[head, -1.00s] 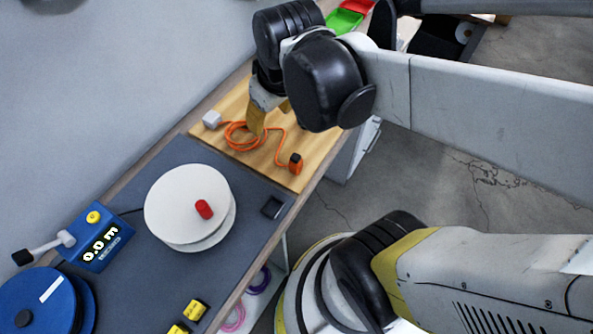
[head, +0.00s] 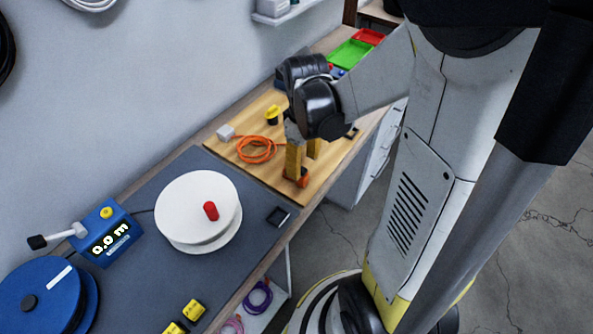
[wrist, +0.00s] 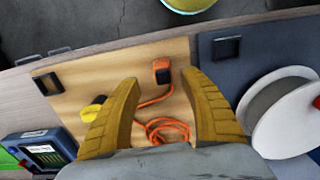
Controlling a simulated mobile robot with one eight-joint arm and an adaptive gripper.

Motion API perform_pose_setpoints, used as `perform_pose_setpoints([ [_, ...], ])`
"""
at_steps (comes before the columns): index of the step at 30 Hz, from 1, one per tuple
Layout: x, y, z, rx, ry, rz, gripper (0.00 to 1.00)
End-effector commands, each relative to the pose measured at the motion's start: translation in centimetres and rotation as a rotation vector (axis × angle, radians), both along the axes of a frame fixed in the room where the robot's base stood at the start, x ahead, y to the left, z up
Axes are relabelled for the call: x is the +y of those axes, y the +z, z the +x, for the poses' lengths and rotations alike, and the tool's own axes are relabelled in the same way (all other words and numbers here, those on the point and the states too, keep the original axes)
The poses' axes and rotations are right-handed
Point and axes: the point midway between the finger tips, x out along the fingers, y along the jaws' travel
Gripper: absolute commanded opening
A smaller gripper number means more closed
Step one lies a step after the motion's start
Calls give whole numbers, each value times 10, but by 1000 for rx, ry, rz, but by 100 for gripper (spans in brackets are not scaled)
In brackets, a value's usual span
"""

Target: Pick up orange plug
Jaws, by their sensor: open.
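The orange plug (head: 303,182) lies near the front edge of the wooden board (head: 330,165), on the end of an orange cord (head: 256,150) coiled behind it. In the wrist view the plug (wrist: 161,66) has a dark part and an orange part, and shows between the tips of my gripper (wrist: 160,80). My gripper (head: 302,167) is open with yellow fingers, low over the board at the plug. One finger partly covers the plug in the head view. I cannot tell whether a finger touches it.
A grey box (head: 226,132) sits at the cord's far end. A yellow-topped black object (head: 272,114) stands behind my gripper. A white reel (head: 190,200) with a red knob and a blue meter (head: 108,236) are on the grey mat (head: 165,290). Green and red trays (head: 350,54) are farther back.

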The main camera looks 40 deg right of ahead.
Motion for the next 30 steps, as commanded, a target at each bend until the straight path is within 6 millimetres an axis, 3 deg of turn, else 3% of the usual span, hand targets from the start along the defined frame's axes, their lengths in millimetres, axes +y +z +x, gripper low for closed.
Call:
perform_pose_setpoints([
  [9,4,-47,-2,0,0,0,52],
  [17,4,-48,-2,-1,0,0,52],
  [22,4,-48,-2,-1,0,0,2],
  [30,4,-48,-2,0,0,0,0],
])
